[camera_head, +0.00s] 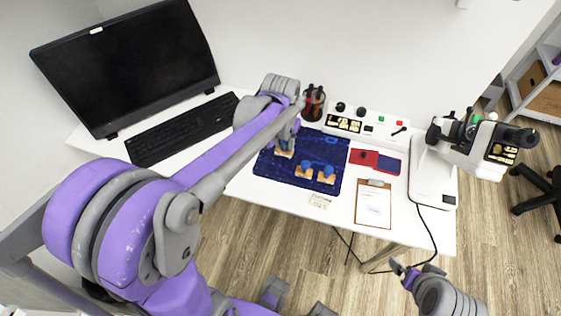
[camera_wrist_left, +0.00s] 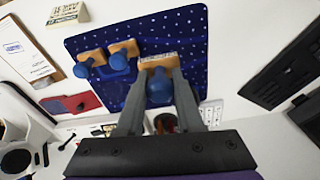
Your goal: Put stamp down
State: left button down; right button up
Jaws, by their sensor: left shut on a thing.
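My left gripper (camera_wrist_left: 160,92) is shut on a stamp with a blue knob (camera_wrist_left: 159,86) and a wooden base (camera_wrist_left: 157,62). In the head view this stamp (camera_head: 284,152) is at the upper left part of the dark blue mat (camera_head: 270,169), partly hidden by my arm. I cannot tell whether its base touches the mat. Two like stamps stand on the mat, one to the left (camera_head: 303,172) and one to the right (camera_head: 326,176). They also show in the left wrist view (camera_wrist_left: 92,62). My right gripper (camera_head: 405,272) is off the table's front edge, its jaw state unclear.
Red (camera_head: 363,157) and blue (camera_head: 389,165) pads lie right of the mat. A clipboard (camera_head: 373,204) lies in front of them. A microscope (camera_head: 432,175) stands at the right. A keyboard (camera_head: 180,130) and monitor (camera_head: 125,60) are at the left. A dark holder (camera_head: 313,103) stands behind the mat.

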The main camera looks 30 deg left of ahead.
aim_at(283, 144)
pick_arm(q)
notch_tip(283, 144, down, 8)
jog(key=shift+f+b, duration=0.2)
jog(key=shift+b, duration=0.15)
jog(key=c, duration=1)
grip_release()
jog(key=shift+f, duration=0.2)
jog(key=o, duration=0.4)
jog(key=shift+r, duration=0.1)
jog(key=shift+o, duration=0.2)
jog(key=shift+r, duration=0.5)
jog(key=r, duration=0.3)
jog(key=s+r+p, duration=0.1)
jog(key=r, duration=0.7)
jog(key=shift+s+d, duration=0.15)
jog(key=shift+s, duration=0.1)
jog(key=s+d+f+m+t, duration=0.1)
jog(key=s+d+t, duration=0.2)
jog(key=s, duration=1.1)
jog(key=d, duration=0.3)
jog(key=shift+s+d+f+t, duration=0.25)
jog(key=shift+d+f+t, duration=0.05)
jog(key=shift+f+t, duration=0.1)
